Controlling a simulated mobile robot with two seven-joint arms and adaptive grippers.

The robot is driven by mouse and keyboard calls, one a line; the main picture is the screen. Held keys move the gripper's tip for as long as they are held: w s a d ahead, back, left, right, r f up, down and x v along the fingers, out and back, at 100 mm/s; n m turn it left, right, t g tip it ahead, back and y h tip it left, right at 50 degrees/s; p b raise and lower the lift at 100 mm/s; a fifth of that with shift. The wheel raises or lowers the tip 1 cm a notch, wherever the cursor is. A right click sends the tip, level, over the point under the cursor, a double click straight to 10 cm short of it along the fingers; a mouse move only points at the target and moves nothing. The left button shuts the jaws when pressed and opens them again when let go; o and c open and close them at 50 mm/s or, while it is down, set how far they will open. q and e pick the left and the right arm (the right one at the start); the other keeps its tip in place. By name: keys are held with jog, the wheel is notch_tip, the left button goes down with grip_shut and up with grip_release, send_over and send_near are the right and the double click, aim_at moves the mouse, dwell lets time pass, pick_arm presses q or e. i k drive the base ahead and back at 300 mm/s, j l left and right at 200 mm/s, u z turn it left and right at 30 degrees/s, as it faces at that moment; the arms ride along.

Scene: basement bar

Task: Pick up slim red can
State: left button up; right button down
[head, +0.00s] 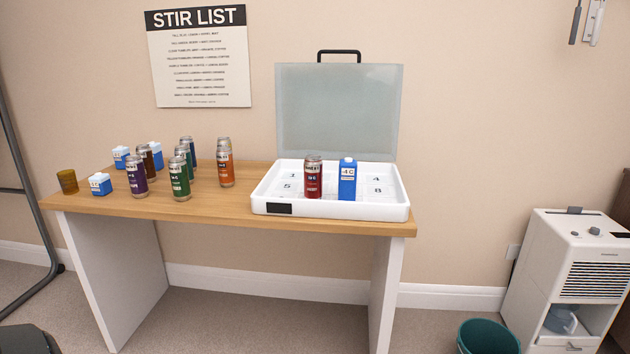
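A slim red can (313,180) stands upright in the white tray (330,208) on the right part of the wooden table. It is just left of a blue carton (347,182) marked 4C, with a small gap between them. Numbered cells show on the tray floor around the can. Neither of my grippers is in the head view.
Several other cans, such as a purple (136,176), a green (180,179) and an orange one (226,165), stand on the table's left part. The tray's lid (340,110) stands open behind it. A teal bin (488,337) and a white dispenser (570,275) are at right.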

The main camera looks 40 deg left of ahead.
aim_at(312, 164)
jog(key=i+l, duration=0.35)
jog(key=i, duration=0.15)
jog(key=i+l+u, duration=0.75)
jog(key=k+l, duration=0.05)
